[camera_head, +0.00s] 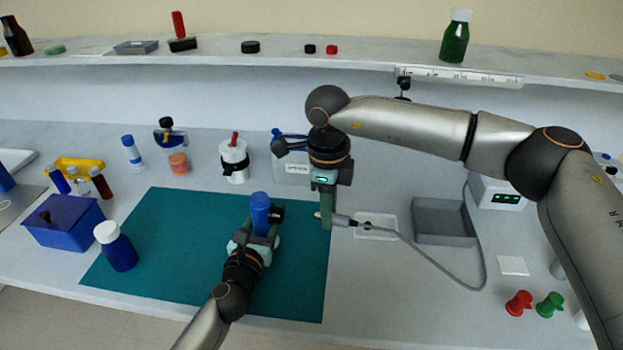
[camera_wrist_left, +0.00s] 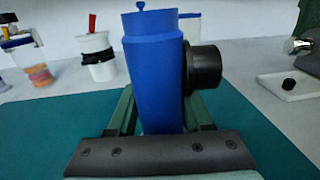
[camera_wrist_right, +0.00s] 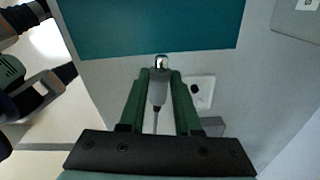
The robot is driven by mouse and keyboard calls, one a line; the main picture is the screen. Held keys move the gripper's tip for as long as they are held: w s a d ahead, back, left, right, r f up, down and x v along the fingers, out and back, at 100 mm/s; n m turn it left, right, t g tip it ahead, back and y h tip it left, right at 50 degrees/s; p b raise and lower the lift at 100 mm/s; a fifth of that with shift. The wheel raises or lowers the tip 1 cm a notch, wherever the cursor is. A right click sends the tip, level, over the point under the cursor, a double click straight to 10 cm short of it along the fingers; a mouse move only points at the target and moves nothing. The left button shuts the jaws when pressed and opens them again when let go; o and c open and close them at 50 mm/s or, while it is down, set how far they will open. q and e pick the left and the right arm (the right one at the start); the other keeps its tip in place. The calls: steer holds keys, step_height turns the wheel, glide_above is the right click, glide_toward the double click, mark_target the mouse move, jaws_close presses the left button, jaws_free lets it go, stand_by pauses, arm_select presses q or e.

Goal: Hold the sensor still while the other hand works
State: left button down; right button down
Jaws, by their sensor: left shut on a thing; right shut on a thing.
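My right gripper (camera_head: 326,214) points down near the mat's right edge, shut on a grey cabled probe (camera_head: 342,220). The right wrist view shows the probe (camera_wrist_right: 157,90) between the fingers, its metal tip toward the mat. The two held things are apart. Which is the sensor is unclear.
The probe's cable (camera_head: 440,266) loops right to a white meter box (camera_head: 497,193). A grey bin (camera_head: 443,222) and small white tray (camera_head: 375,227) stand right of the mat. A white-capped blue bottle (camera_head: 117,249) stands at its left edge. Most of the mat is clear.

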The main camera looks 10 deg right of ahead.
mark_target(266, 222)
steer(key=shift+s+d+f+n, duration=0.2)
steer(key=shift+s+f+n, duration=0.1)
steer(key=shift+f+n, duration=0.3)
steer(key=shift+w+a, duration=0.35)
steer(key=shift+a, duration=0.55)
steer(key=shift+w+a, duration=0.4)
steer(key=shift+a, duration=0.5)
steer(key=shift+w+a, duration=0.35)
steer(key=shift+a, duration=0.55)
steer(key=shift+a, duration=0.1)
steer(key=shift+w+a, duration=0.2)
steer(key=shift+a, duration=0.1)
steer(key=shift+w+a, duration=0.2)
steer(key=shift+a, duration=0.3)
steer(key=shift+w+a, duration=0.2)
steer(key=shift+a, duration=0.3)
steer(key=c, duration=0.5)
jaws_free()
